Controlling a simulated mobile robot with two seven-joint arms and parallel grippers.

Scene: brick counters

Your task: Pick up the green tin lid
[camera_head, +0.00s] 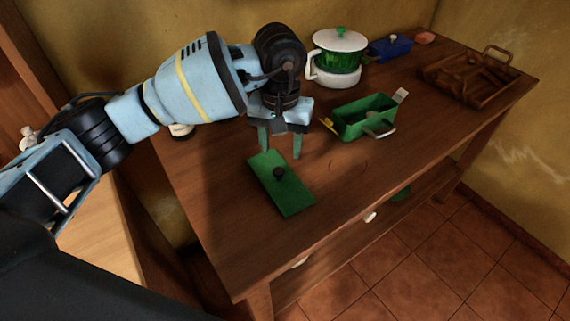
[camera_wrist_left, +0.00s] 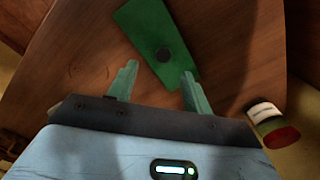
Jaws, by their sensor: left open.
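My right gripper is not in view.
An open green tin (camera_head: 372,115) stands right of my gripper. A green and white pot (camera_head: 338,55), a blue box (camera_head: 390,46) and a wooden tray (camera_head: 440,82) stand farther back. The table front is clear.

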